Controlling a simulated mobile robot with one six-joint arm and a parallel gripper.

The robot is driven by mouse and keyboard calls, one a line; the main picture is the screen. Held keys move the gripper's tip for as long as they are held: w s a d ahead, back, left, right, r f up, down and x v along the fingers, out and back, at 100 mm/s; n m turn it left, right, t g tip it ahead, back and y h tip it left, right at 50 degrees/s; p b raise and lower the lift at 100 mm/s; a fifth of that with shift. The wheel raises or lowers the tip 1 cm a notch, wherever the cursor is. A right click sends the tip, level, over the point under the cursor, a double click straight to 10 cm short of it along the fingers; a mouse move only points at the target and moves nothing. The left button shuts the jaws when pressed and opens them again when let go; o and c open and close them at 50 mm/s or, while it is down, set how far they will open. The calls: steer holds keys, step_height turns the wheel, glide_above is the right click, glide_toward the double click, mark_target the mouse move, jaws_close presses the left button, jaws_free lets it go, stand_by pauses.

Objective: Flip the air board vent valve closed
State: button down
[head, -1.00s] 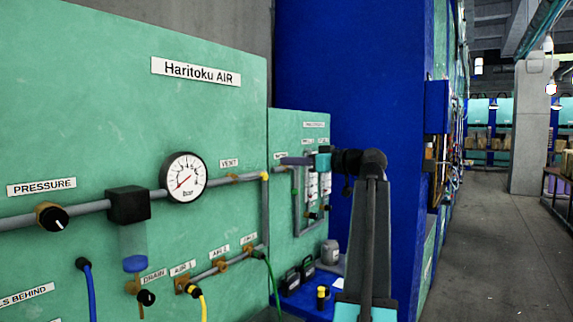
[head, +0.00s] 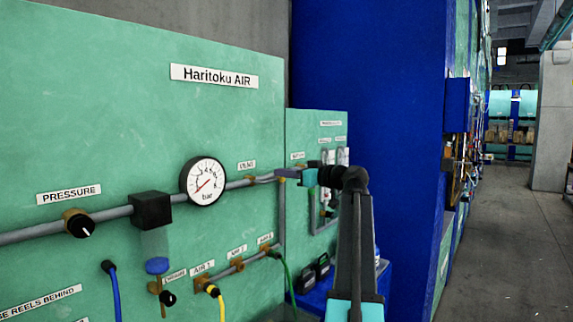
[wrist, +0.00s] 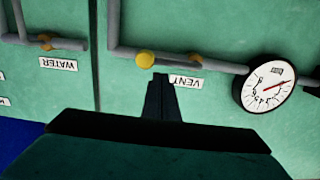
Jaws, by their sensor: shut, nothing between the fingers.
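The small brass vent valve (wrist: 195,57) sits on the grey pipe beside the VENT label (wrist: 186,81) in the wrist view, which shows the board upside down. In the head view the valve (head: 250,178) is a small blur on the pipe, and its handle angle is unclear. My gripper (wrist: 160,78) is shut and empty. In the head view my gripper (head: 280,174) is right of the valve. I cannot tell whether it touches anything.
A pressure gauge (head: 203,182) and black regulator (head: 151,210) sit left along the pipe. Hoses hang from lower valves. A second green board (head: 305,125) and a large blue wall (head: 370,80) stand right. The aisle (head: 515,230) at far right is clear.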

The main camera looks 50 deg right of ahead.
steer(key=shift+f, duration=0.35)
stand_by(0.3)
